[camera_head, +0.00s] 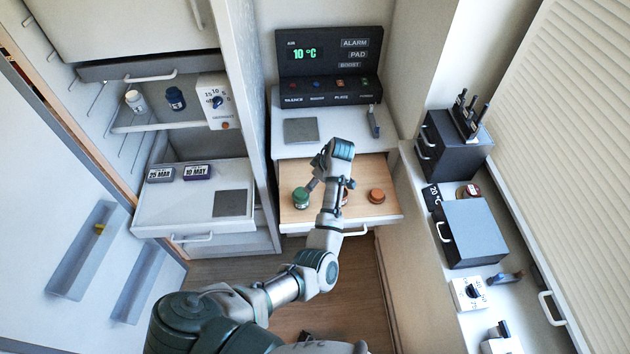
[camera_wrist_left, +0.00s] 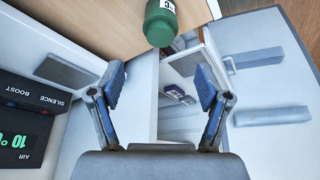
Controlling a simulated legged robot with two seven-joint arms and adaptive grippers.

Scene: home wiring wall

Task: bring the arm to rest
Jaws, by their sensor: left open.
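My left arm (camera_head: 318,268) comes in from the bottom left and reaches over the open wooden drawer (camera_head: 370,212). In the left wrist view my left gripper (camera_wrist_left: 160,88) is open, with nothing between its fingers. A green-lidded jar (camera_head: 301,198) stands in the drawer, left of my wrist. In the left wrist view the green jar (camera_wrist_left: 160,24) lies beyond the fingertips, apart from them. In the head view my arm hides most of the gripper and part of the drawer. My right gripper is not in view.
An orange-brown lidded jar (camera_head: 376,196) stands in the drawer, right of my arm. A black alarm panel (camera_head: 330,65) stands behind. The open fridge (camera_head: 190,215) is left, holding bottles and date blocks. Dark boxes (camera_head: 475,233) line the right ledge. Floor (camera_head: 345,300) shows below the drawer.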

